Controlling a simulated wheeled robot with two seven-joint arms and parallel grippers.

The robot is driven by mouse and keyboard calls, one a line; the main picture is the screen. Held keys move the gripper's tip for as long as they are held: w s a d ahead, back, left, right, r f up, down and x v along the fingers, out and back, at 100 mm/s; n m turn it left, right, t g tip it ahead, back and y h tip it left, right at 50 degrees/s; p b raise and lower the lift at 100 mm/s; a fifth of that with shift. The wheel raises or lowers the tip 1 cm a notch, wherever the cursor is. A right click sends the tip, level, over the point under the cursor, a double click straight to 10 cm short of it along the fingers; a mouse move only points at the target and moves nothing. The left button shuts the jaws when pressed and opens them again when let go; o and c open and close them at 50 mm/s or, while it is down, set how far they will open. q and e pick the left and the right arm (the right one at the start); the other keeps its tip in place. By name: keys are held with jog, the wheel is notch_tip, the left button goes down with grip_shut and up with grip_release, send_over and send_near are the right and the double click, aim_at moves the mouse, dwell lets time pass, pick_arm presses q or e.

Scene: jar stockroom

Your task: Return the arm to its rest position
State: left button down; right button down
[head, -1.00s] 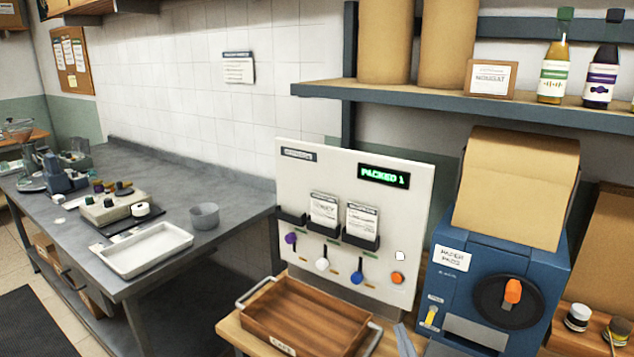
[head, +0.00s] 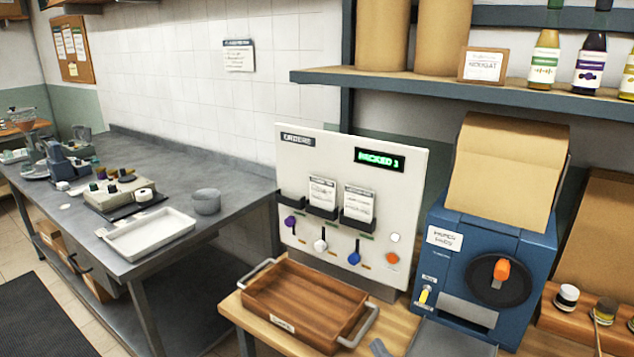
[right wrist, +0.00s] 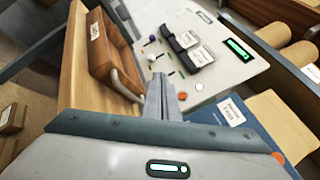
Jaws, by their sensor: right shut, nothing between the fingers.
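My right gripper (head: 379,348) shows only as a small grey tip at the bottom edge of the head view, just right of the wooden tray's handle. In the right wrist view its fingers (right wrist: 163,92) are together with nothing between them, beside the tray and in front of the white order board. The rest of my right arm is hidden in the head view. My left gripper is not in view.
The wooden tray (head: 293,338) sits empty on the bench before the white order board (head: 401,201). A blue paper press (head: 447,264) stands to its right, under a shelf (head: 456,97). A grey table (head: 240,173) with a white tray (head: 187,219) is at left.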

jog(key=s+a+f+n+g, duration=0.2)
jog(key=s+f+n+g, duration=0.6)
jog(key=s+f+n, duration=0.55)
jog(key=s+d+f+n+g+h, duration=0.25)
jog(key=s+d+n, duration=0.3)
jog(key=s, duration=0.45)
jog(key=s+d+f+n+g+h, duration=0.1)
jog(key=s+d+n+g+h, duration=0.4)
jog(key=s, duration=0.5)
notch_tip(320, 180, down, 28)
jog(key=s+m, duration=0.1)
jog(key=s+d+f+g, duration=0.1)
jog(key=s+d+f, duration=0.2)
jog(key=s+f, duration=1.5)
jog(key=shift+s+d+g, duration=0.2)
jog(key=shift+g, duration=0.15)
jog(key=shift+y, duration=0.25)
